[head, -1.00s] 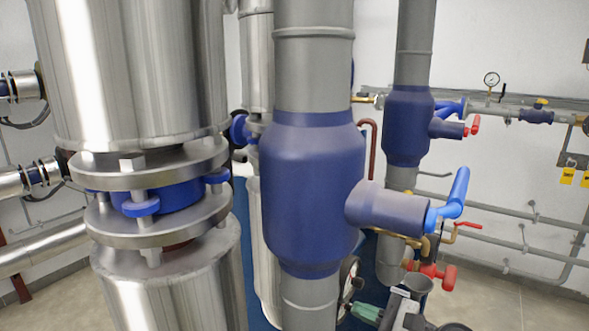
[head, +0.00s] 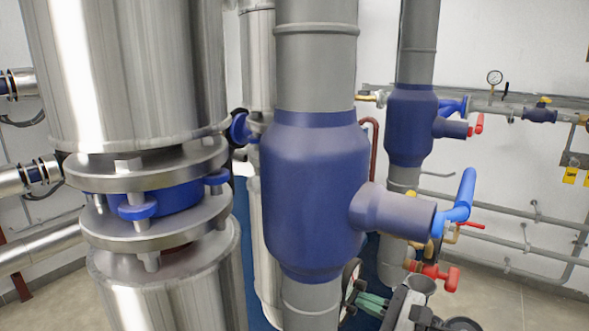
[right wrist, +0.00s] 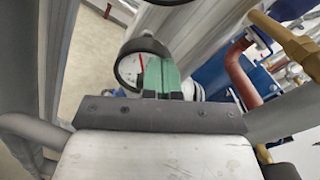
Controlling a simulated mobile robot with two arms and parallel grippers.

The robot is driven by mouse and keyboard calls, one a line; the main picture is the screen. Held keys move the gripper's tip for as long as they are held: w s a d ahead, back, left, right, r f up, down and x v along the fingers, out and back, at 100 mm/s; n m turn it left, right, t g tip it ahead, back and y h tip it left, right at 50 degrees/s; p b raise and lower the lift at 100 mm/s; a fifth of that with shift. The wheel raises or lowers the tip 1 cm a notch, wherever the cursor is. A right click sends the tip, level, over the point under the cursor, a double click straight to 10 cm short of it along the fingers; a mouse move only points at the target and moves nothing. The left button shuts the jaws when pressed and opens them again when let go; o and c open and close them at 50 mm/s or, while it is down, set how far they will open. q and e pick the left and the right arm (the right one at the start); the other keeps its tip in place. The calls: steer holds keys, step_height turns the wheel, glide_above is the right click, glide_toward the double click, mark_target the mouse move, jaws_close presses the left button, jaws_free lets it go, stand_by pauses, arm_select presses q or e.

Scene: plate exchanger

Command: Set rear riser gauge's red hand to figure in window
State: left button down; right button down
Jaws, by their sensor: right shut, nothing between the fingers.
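A round dial gauge (right wrist: 139,66) with a dark rim and a pale face is in the right wrist view. A thin red hand (right wrist: 141,63) shows on it. My right gripper's green fingers (right wrist: 160,76) are together and empty, covering the right part of the face. I cannot tell whether they touch it. In the head view the gauge (head: 350,274) is nearly edge-on beside the grey riser (head: 311,302), low down. My right gripper (head: 360,296) is just below and right of it. I see no readable figure or window. My left gripper is not in view.
A blue-handled valve (head: 458,203) juts right from the blue riser body (head: 312,190). Red handles (head: 449,277) are close above my right arm. Another small gauge (head: 494,77) is on the wall pipe. A large steel flanged pipe (head: 155,250) fills the left.

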steer(key=b+v, duration=0.2)
steer(key=f+b+v, duration=0.1)
steer(key=v, duration=0.1)
steer(key=shift+s+d+b, duration=0.2)
steer(key=shift+s+b, duration=0.15)
steer(key=shift+s+d, duration=0.15)
steer(key=shift+d, duration=0.05)
steer(key=shift+a+r, duration=0.1)
steer(key=shift+r, duration=0.05)
